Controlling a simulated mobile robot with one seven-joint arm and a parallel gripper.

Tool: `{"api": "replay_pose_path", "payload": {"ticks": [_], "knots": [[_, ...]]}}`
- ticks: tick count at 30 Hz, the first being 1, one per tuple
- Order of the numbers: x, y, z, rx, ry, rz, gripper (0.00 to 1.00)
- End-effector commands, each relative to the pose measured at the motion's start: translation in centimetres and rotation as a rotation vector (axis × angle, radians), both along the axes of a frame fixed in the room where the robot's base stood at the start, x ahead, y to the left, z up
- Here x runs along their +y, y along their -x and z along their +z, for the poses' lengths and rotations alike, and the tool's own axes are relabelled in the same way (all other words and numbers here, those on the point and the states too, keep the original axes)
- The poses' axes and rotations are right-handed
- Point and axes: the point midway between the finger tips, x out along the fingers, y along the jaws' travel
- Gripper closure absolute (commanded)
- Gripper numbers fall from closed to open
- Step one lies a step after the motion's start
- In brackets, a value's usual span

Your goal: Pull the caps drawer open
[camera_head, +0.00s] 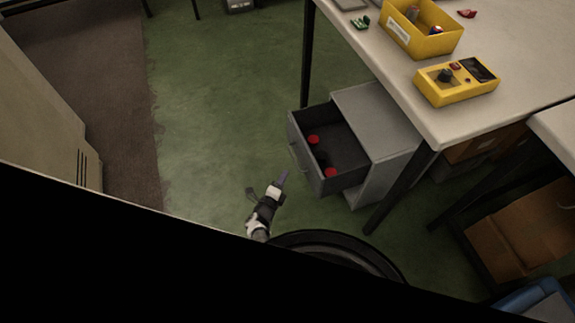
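The caps drawer (325,178) is grey and stands pulled out from a small grey cabinet (376,115) under the table's edge. Inside it lie red caps, one toward the back (313,139) and one toward the front (330,172), with dark shapes between them. The drawer's front panel (298,140) faces left and carries a handle (296,158). My gripper (268,188) is to the lower left of the drawer, apart from the handle. It is small in this view, and I cannot tell whether its fingers are open or shut.
A pale table (440,120) stands above the cabinet with dark legs. A brown box (525,235) lies at the lower right. The green floor left of the drawer is clear.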

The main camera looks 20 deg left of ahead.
Motion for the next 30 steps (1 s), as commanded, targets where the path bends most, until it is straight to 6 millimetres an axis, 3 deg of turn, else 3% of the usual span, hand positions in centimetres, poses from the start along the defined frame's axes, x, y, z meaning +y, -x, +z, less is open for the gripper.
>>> {"api": "replay_pose_path", "payload": {"ticks": [7,25,28,30], "knots": [[0.4,2.2,0.4,0.000,0.000,0.001,0.68],[0.4,2.2,0.3,-0.001,-0.001,0.001,0.68],[1.3,1.6,1.3,-0.019,0.000,0.017,0.68],[2.9,0.4,3.1,-0.050,0.002,0.049,0.68]]}}
